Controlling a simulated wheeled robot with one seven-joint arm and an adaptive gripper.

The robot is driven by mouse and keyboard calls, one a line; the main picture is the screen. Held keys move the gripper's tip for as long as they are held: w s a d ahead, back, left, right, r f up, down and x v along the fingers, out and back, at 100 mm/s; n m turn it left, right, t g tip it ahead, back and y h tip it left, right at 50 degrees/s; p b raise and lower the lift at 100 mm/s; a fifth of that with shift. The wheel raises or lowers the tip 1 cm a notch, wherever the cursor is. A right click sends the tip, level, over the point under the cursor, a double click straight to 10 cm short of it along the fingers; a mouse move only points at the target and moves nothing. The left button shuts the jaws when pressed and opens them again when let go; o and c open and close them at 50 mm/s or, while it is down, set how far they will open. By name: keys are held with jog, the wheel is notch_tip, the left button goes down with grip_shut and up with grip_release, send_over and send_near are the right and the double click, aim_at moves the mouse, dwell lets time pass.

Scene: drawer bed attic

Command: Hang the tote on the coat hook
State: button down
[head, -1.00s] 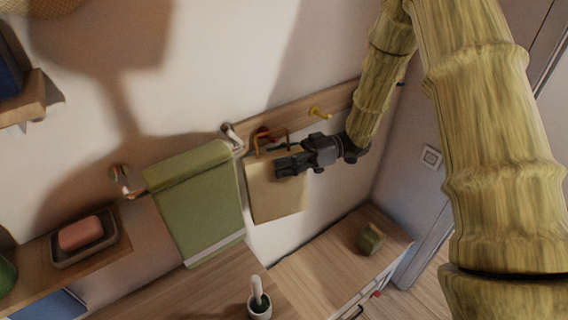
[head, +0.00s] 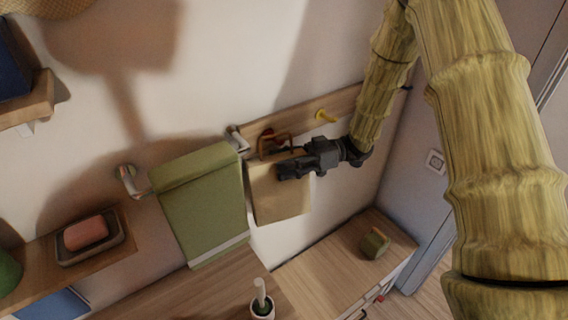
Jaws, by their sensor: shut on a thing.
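The tan tote (head: 278,200) hangs below my gripper (head: 284,172), close to the wall rail. Its brown handle (head: 272,144) stands up above the body, at the rail. My gripper is dark and reaches in from the right, shut on the tote near its top edge. A yellow coat hook (head: 325,116) sticks out of the wooden rail (head: 345,102), right of the handle and above my gripper. A reddish hook shape at the handle is partly hidden, and I cannot tell whether the handle is around it.
A green towel (head: 203,203) hangs on a bar just left of the tote. A soap dish (head: 118,240) with pink soap sits on a shelf at the left. Below are a brush in a cup (head: 262,309) and a cabinet with a green object (head: 374,243).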

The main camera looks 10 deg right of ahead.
jog(key=c, duration=0.6)
grip_release()
jog(key=shift+c, duration=0.2)
jog(key=shift+d, duration=0.2)
